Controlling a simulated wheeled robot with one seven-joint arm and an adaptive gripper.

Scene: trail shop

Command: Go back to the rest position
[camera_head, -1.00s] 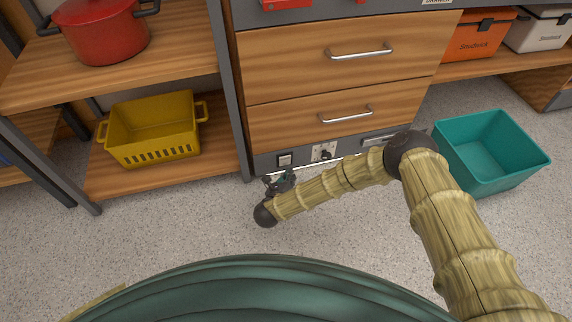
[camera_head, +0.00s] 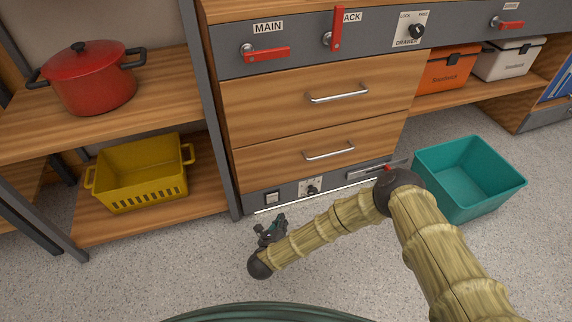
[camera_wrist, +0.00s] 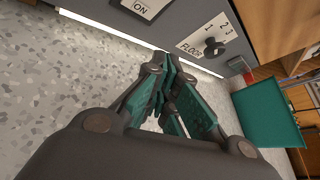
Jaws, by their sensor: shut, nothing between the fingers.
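My gripper (camera_head: 271,229) is low over the speckled floor, in front of the base of the wooden drawer cabinet. In the wrist view its dark and teal fingers (camera_wrist: 166,84) are together with nothing held between them. My arm bends across the lower right of the head view. The gripper is apart from the cabinet's grey bottom panel (camera_head: 288,198).
The bottom panel has a switch (camera_head: 272,197) and a floor knob (camera_head: 312,188). A teal bin (camera_head: 470,180) stands on the floor at right. A yellow basket (camera_head: 140,175) and a red pot (camera_head: 88,78) sit on the left shelves. Floor near the gripper is clear.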

